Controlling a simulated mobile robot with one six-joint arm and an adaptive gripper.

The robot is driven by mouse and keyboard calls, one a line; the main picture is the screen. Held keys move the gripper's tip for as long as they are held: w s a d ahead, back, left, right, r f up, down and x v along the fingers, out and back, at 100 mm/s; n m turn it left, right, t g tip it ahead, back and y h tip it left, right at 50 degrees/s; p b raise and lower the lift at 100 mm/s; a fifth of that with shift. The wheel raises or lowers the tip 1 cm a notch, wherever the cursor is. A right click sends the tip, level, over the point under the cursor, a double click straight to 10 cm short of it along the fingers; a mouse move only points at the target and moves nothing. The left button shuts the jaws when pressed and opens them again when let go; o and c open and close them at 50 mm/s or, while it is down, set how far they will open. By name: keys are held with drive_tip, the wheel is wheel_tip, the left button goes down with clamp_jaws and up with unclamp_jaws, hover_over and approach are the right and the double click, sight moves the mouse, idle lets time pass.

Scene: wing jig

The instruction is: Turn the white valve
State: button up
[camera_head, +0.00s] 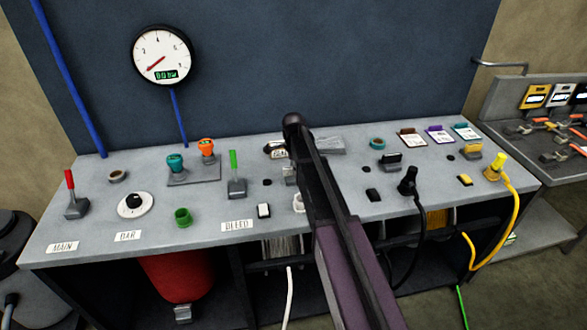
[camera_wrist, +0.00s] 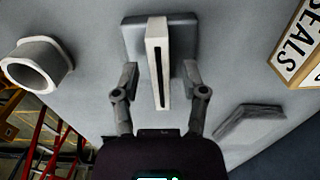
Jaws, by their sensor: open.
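The white valve shows in the wrist view as a pale upright lever (camera_wrist: 159,65) with a dark slot along it, on a grey base block (camera_wrist: 130,32). My gripper (camera_wrist: 160,82) is open, with one finger on each side of the lever. Gaps show between the lever and both fingers, so it is not gripped. In the head view my arm crosses the middle of the bench and hides most of the valve; only a small pale grey part (camera_head: 289,174) shows at the arm's left edge. My gripper's fingers are hidden there.
A white ring socket (camera_wrist: 38,68) and a SEALS label (camera_wrist: 298,42) flank the valve, with a grey angular plate (camera_wrist: 248,122) nearby. On the bench (camera_head: 110,205) stand a green lever (camera_head: 234,162), a red lever (camera_head: 71,182) and a black plug (camera_head: 408,181). A gauge (camera_head: 162,54) hangs behind.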

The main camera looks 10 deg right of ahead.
drive_tip(key=shift+n, duration=0.5)
drive_tip(key=n, duration=0.4)
drive_tip(key=shift+n, duration=0.4)
drive_tip(key=n, duration=0.4)
drive_tip(key=shift+r+n, duration=0.15)
drive_tip(key=shift+n, duration=0.35)
wheel_tip(320, 180, up, 14)
drive_tip(key=p, duration=1.4)
drive_tip(key=s+f+n+b, duration=0.3)
drive_tip(key=s, duration=1.1)
drive_tip(key=s+f+n+b, duration=0.3)
drive_tip(key=s+n, duration=0.1)
drive_tip(key=s, duration=1.1)
drive_tip(key=shift+f, duration=0.35)
drive_tip(key=shift+s, duration=0.1)
